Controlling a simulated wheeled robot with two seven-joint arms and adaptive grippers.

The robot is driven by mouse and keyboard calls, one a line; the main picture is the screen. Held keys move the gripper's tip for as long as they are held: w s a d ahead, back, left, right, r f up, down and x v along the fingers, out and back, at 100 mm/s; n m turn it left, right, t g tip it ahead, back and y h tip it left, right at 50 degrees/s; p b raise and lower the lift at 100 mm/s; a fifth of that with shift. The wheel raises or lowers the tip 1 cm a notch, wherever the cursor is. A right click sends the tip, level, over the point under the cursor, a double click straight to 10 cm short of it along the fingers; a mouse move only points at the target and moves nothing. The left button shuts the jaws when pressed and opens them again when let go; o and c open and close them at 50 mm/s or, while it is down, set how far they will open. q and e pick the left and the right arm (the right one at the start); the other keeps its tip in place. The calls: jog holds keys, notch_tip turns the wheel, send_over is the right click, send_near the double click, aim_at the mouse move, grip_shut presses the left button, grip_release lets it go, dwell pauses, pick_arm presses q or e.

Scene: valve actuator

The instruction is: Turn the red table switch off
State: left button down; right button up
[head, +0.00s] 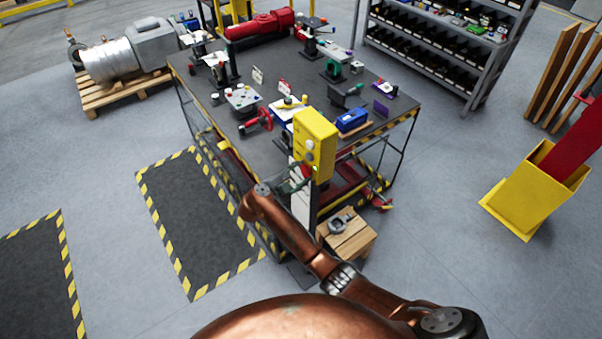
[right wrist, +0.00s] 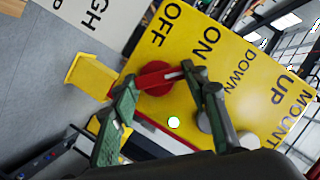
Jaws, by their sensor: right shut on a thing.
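The yellow control box (head: 316,138) stands on a post at the near corner of the workbench. Its red switch (head: 307,169) shows low on the box, partly hidden by my right gripper (head: 298,180). In the right wrist view the red switch (right wrist: 153,80) sits on the yellow panel (right wrist: 250,88) near the printed OFF and ON. My right gripper (right wrist: 163,82) has its green fingers on either side of the switch and is shut on it. The switch's bar points right, toward the finger below ON. My left gripper is in neither view.
The dark workbench (head: 290,150) holds tools, vises and a blue box (head: 352,120). A wooden crate (head: 347,240) stands by the post. A yellow bin (head: 535,190) is at the right. Open floor lies left of the bench. A white button (right wrist: 173,122) is below the switch.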

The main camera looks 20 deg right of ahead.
jog(key=shift+w+a+r+n+g+p, duration=0.1)
jog(key=shift+n+g+p, duration=0.3)
jog(key=shift+n+p, duration=0.25)
jog(key=shift+n+g+p, duration=0.3)
jog(key=shift+n+g, duration=0.1)
jog(key=shift+n, duration=0.15)
jog(key=shift+w+a+f+n+g+h+b, duration=0.15)
jog(key=shift+n+g+h+b, duration=0.3)
jog(key=shift+n+g+b, duration=1)
jog(key=shift+w+d+f+n+g+h+b, duration=0.15)
jog(key=shift+n+g+h+b, duration=0.4)
jog(key=shift+n+b, duration=1.85)
jog(key=shift+w+a+f+n+g+h+b, duration=0.15)
jog(key=shift+n+g+h+b, duration=0.55)
jog(key=shift+b, duration=2.25)
jog(key=shift+r+n+g+y, duration=0.1)
jog(key=shift+n+g+y, duration=0.15)
jog(key=shift+g+y, duration=0.05)
